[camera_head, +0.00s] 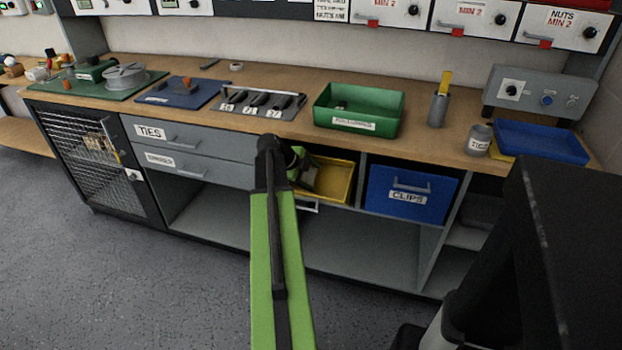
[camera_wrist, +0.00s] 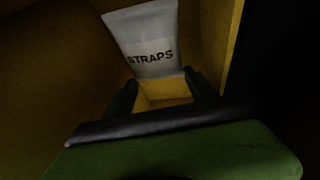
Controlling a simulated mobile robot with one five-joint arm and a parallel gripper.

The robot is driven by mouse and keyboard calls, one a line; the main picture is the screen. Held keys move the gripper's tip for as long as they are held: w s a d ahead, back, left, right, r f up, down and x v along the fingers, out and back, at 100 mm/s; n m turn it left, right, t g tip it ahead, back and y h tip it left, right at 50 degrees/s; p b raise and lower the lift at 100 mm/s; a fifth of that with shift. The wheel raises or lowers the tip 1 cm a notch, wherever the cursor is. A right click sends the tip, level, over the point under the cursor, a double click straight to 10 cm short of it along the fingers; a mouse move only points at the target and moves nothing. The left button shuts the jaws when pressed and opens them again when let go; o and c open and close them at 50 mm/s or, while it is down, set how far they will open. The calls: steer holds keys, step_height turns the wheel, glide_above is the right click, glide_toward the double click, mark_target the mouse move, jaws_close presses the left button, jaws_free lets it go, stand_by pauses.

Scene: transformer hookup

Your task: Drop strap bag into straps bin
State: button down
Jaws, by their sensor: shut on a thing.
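The strap bag (camera_wrist: 150,42) is a pale bag with the word STRAPS on it, seen in the wrist view. My gripper (camera_wrist: 160,82) is shut on its lower edge. Yellow walls surround the bag in the wrist view. In the head view, a yellow bin (camera_head: 333,181) is pulled partly out under the bench top, and my gripper end (camera_head: 299,168) is at its left side. My arm hides the bin's left part and the bag in the head view. The bin's label is mostly hidden, so its wording cannot be read.
A blue bin labelled CLIPS (camera_head: 408,190) is right of the yellow bin. Drawers (camera_head: 190,138) are to the left. The wooden bench top (camera_head: 285,128) overhangs the bin's back. A green tray (camera_head: 360,110) stands on it. The floor in front is clear.

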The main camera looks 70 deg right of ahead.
steer(key=shift+c, duration=0.9)
jaws_free()
steer(key=p+v, duration=1.3)
steer(key=v, duration=0.4)
steer(key=shift+w+r, duration=0.1)
